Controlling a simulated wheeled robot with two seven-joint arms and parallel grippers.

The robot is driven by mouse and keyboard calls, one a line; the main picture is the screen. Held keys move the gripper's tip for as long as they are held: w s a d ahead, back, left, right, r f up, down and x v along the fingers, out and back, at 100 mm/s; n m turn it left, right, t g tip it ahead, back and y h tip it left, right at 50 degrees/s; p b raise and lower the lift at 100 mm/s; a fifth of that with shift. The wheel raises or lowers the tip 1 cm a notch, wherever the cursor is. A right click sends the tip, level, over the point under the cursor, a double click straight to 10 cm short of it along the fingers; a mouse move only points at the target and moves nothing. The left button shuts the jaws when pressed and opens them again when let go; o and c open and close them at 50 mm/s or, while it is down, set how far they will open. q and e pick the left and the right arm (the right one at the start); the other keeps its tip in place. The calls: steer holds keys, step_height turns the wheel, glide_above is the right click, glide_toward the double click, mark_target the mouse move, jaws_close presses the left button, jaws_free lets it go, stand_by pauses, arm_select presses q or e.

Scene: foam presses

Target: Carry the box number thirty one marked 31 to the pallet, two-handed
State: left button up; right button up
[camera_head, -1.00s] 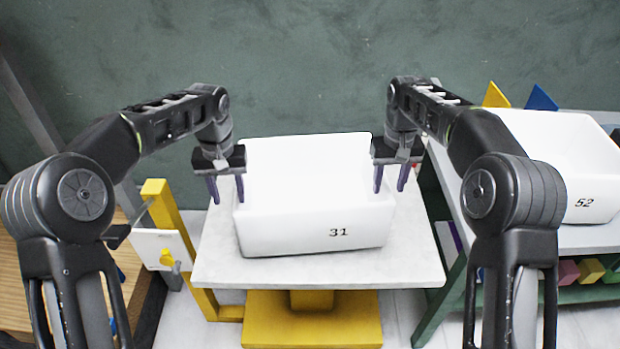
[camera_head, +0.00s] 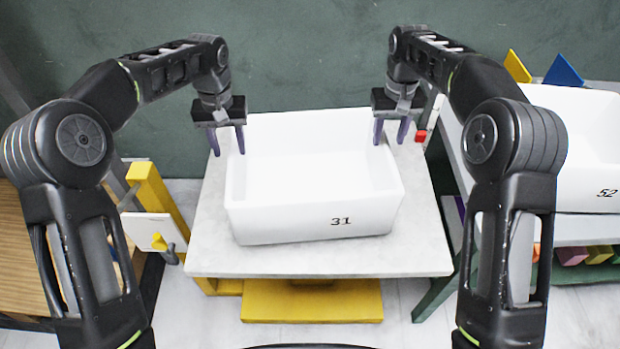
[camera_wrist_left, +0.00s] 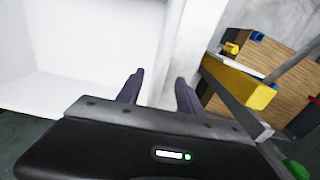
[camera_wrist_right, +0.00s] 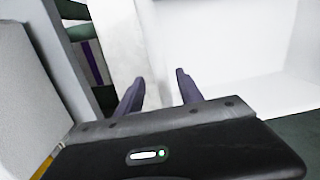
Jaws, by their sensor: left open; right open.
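The white open box marked 31 (camera_head: 313,215) stands upright on a pale table top (camera_head: 420,255) in the head view. My left gripper (camera_head: 228,148) is open at the box's left rim, pointing down. My right gripper (camera_head: 391,138) is open at the box's right rim, pointing down. In the left wrist view the left fingers (camera_wrist_left: 160,85) are apart with the box wall (camera_wrist_left: 172,45) between their tips in line of sight. In the right wrist view the right fingers (camera_wrist_right: 160,82) are likewise apart near the box wall (camera_wrist_right: 147,45). Contact cannot be told. I cannot make out a pallet.
A second white box marked 52 (camera_head: 590,185) sits on a green-framed shelf at right, with coloured blocks (camera_head: 572,255) below. A yellow post (camera_head: 155,190) stands left of the table. A wooden surface (camera_head: 22,250) is at far left.

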mark_target(234, 165)
arm_select(q)
steer(key=shift+f, duration=3.5)
arm_select(e)
steer(key=shift+f, duration=3.55)
arm_select(q)
steer(key=shift+c, duration=0.3)
arm_select(e)
steer(key=shift+c, duration=0.3)
arm_select(q)
jaws_close()
arm_select(e)
jaws_close()
